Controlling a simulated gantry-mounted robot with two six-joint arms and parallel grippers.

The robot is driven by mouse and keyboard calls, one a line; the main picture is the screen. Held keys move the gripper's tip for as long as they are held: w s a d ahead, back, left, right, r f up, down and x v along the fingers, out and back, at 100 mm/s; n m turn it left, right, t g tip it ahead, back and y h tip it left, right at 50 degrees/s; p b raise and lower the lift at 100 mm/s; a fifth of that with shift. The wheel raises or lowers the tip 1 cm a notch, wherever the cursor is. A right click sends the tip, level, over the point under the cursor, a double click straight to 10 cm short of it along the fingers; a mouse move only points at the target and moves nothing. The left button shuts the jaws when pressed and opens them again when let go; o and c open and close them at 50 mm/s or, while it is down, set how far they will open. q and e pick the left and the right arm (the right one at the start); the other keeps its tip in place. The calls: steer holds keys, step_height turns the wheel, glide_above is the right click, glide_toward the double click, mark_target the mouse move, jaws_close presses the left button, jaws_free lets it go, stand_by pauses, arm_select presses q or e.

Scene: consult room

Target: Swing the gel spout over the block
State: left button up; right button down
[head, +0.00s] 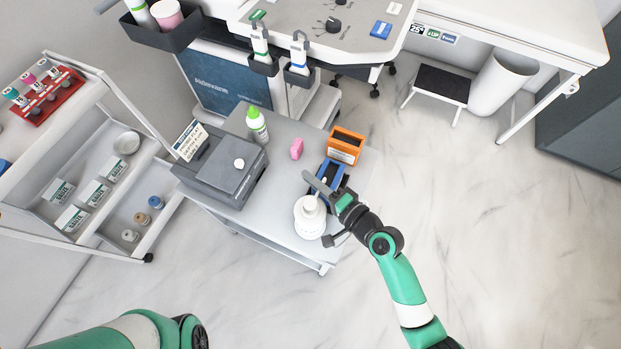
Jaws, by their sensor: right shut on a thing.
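A white gel pump bottle (309,221) stands upright near the front right corner of the grey cart top. My right gripper (322,207) is at its upper part, shut on it; the fingers and arm partly cover the pump head and spout, so the spout's direction is hard to tell. A small pink block (297,148) lies on the cart behind the bottle, apart from it. A blue tray-like piece with a dark inside (331,174) lies just behind my right gripper. Of my left arm, only a part shows at the bottom left; its gripper is out of view.
An orange box (345,145) stands behind the blue piece. A dark grey device (225,168) fills the cart's left side, with a green-capped bottle (256,125) behind it. A shelf trolley (95,190) stands at left. The floor (500,240) at right is clear.

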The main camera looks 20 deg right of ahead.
steer(key=c, duration=1)
jaws_free()
steer(key=shift+w, duration=0.1)
steer(key=shift+o, duration=0.2)
steer(key=p+v, duration=0.2)
steer(key=v, duration=0.9)
steer(key=shift+s+p, duration=0.35)
steer(key=shift+p, duration=0.05)
steer(key=shift+d+r, duration=0.1)
